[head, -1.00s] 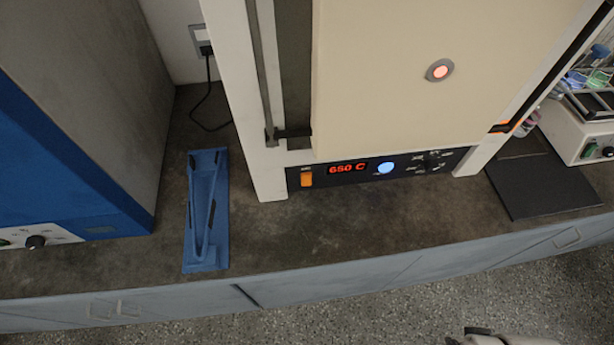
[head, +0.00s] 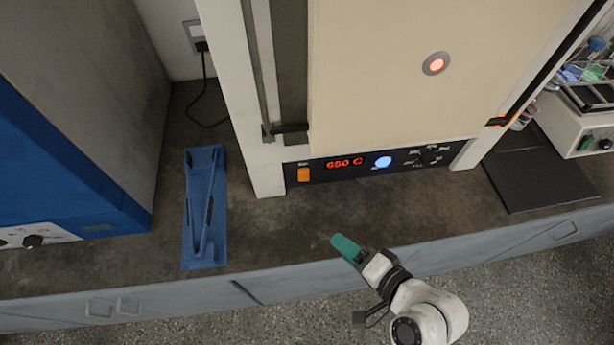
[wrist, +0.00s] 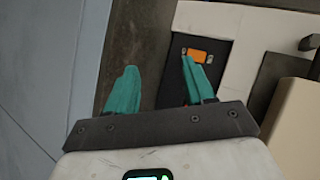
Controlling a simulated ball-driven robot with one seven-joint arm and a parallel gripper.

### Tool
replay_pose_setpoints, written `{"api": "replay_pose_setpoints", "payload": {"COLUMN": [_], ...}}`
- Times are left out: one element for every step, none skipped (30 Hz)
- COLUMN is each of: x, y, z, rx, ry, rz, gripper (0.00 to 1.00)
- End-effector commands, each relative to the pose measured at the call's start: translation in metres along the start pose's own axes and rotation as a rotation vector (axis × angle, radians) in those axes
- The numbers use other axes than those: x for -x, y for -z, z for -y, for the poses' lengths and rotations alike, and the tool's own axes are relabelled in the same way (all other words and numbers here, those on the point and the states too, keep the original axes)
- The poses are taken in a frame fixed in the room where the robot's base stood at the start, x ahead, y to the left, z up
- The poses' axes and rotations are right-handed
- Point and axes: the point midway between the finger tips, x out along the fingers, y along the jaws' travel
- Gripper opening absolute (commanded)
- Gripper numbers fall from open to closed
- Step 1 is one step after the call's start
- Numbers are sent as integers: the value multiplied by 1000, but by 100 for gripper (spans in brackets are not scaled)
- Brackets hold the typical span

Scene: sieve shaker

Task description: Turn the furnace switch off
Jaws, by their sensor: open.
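The furnace switch (head: 304,175) is a small orange rocker at the left end of the furnace's black control panel (head: 440,159). Beside it a red display (head: 345,163) reads 650 C. In the wrist view the orange switch (wrist: 197,56) shows just beyond the right fingertip. My gripper (head: 340,243) has teal fingers and is over the bench's front edge, in front of and below the panel, apart from the switch. In the wrist view its two fingers (wrist: 158,72) are spread with nothing between them.
A blue tray (head: 190,255) with tongs lies on the bench left of the furnace (head: 390,80). A blue appliance (head: 50,160) stands further left. A dark slab (head: 545,182) lies at right. The bench directly before the panel is clear.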

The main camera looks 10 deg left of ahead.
Motion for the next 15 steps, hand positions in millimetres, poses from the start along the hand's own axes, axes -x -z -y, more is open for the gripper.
{"api": "replay_pose_setpoints", "payload": {"x": [-13, -20, -27, -32, -36, -41, -44, -47, -51, -53, -56, -59, -61, -64, -66], "y": [-5, -6, -7, -8, -8, -8, -8, -8, -6, -5, -4, -4, -3, -2, -2], "z": [18, 29, 43, 52, 60, 70, 76, 81, 86, 89, 90, 90, 89, 86, 83], "rx": [-99, -171, -272, -349, -431, -541, -628, -716, -835, -927, -1017, -1136, -1223, -1304, -1406], "ry": [96, 155, 231, 285, 337, 403, 448, 492, 547, 586, 620, 661, 688, 712, 740], "rz": [-5, -10, -17, -20, -22, -25, -26, -27, -30, -33, -37, -43, -49, -57, -68], "gripper": [53, 53, 53, 53, 53, 53, 53, 53, 53, 53, 53, 53, 53, 53, 53]}}
